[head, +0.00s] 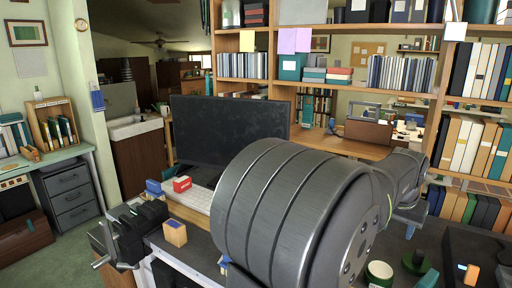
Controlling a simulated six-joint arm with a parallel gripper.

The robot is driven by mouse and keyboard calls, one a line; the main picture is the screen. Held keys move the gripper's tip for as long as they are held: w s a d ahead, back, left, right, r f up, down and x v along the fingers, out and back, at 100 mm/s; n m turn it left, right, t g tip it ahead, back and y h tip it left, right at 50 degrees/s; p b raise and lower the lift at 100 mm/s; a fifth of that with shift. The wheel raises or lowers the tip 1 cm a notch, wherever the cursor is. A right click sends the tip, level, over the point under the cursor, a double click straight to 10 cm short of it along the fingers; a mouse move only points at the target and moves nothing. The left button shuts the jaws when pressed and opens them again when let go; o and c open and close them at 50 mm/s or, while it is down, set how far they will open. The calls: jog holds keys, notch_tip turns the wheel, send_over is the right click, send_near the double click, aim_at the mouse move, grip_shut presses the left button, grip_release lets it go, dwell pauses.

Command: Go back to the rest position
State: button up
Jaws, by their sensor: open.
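A dark vise (138,232) is clamped at the left front corner of the workbench (205,240), with its metal handle bar (101,262) sticking out to the left. Whether anything is gripped in its jaws is too dark to tell. My own arm's large grey links fill the middle and right of the view. My gripper cannot be made out; the arm hides that region.
A green-and-white cup (379,272) and dark items lie at the right front. Bookshelves (345,88) stand behind. Floor (62,250) is open at left.

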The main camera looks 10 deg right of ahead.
jog(key=w+a+r+n+t, duration=0.1)
jog(key=w+a+r+n, duration=0.1)
jog(key=w+a, duration=0.55)
jog(key=shift+s+d+f, duration=0.1)
jog(key=shift+s+f, duration=0.05)
jog(key=shift+f, duration=0.85)
jog(key=shift+s+a+f, duration=0.1)
jog(key=shift+s+f, duration=0.1)
jog(key=shift+f, duration=0.85)
jog(key=shift+s+d+f, duration=0.1)
jog(key=shift+s+f, duration=0.05)
jog(key=shift+f, duration=0.85)
